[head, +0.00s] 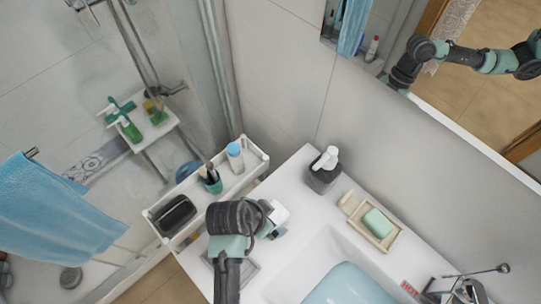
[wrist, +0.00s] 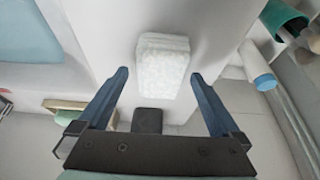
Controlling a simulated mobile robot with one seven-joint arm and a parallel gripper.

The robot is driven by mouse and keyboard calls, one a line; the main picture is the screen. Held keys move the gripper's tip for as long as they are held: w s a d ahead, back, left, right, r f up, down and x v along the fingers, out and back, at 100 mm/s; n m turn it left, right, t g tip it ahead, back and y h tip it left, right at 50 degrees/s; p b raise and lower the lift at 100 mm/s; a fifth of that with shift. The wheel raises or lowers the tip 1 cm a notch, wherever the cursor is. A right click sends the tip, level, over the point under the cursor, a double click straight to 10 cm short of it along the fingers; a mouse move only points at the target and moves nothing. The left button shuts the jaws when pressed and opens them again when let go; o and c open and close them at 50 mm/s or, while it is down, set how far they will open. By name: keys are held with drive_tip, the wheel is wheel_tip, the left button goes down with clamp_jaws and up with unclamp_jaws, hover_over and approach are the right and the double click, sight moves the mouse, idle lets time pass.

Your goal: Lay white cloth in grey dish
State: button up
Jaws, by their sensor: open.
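The white cloth (wrist: 163,66) is a thick folded block in the wrist view, over the white counter. It lies between the two blue fingertips of my gripper (wrist: 159,76), with a gap on each side. My gripper is open. In the head view the cloth (head: 281,212) shows as a small white patch beside my gripper (head: 276,226), which is partly hidden by my wrist. The grey dish (head: 251,271) is on the counter in the head view, largely covered by my arm. I cannot see the dish in the wrist view.
A dark soap dispenser (head: 322,171) and a soap dish (head: 381,237) with green soap (head: 378,222) stand along the wall. The sink basin (head: 300,270) is right of my arm. A white cart (head: 245,180) holds a cup (head: 211,181), a bottle (head: 235,157) and a dark case (head: 176,215).

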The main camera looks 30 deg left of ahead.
clamp_jaws()
idle(0.5)
